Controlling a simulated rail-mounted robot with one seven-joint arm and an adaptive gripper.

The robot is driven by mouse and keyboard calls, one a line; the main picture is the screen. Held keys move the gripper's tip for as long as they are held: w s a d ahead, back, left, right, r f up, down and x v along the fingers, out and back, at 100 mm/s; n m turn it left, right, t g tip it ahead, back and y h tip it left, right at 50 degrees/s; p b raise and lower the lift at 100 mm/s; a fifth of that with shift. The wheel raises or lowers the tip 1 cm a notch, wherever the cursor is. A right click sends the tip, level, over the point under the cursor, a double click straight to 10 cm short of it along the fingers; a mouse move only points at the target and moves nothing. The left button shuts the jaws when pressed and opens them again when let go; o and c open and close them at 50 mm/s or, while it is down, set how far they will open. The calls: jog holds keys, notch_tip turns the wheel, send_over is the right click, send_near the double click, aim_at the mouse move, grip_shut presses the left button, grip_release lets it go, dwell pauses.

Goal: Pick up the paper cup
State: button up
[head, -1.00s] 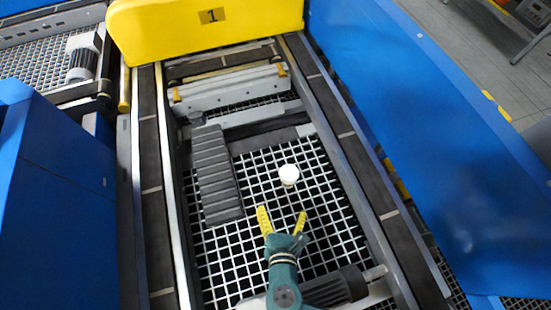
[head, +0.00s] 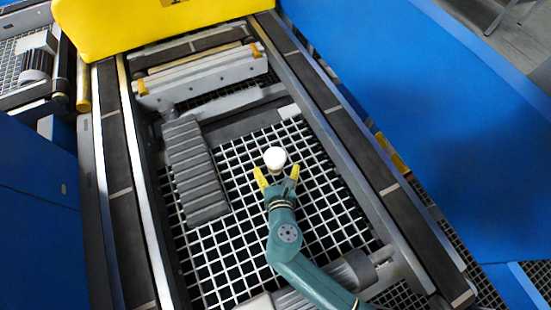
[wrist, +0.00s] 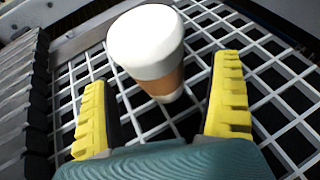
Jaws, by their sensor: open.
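The paper cup (head: 275,158) has a white lid and stands upright on the white grid floor inside the conveyor frame. In the wrist view the cup (wrist: 148,45) shows its white top and a brown sleeve below, just beyond and between the fingertips. My gripper (head: 276,180) is open, its two yellow fingers spread on the near side of the cup. In the wrist view my gripper (wrist: 160,108) has one finger left and one right of the cup's line, with nothing held between them. Whether a fingertip touches the cup is unclear.
A grey ribbed block (head: 194,168) lies left of the cup. A grey cylinder (head: 350,272) lies at the near end. Dark rails (head: 365,150) run along both sides, with a yellow cover (head: 150,22) at the far end. Bare grid surrounds the cup's right side.

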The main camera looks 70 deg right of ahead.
jog(key=x, duration=0.3)
jog(key=shift+w+r+b, duration=0.1)
jog(key=shift+w+b, duration=0.05)
jog(key=shift+b, duration=0.2)
jog(key=shift+a, duration=0.1)
jog(key=shift+c, duration=0.3)
jog(key=c, duration=1)
jog(key=shift+o, duration=0.2)
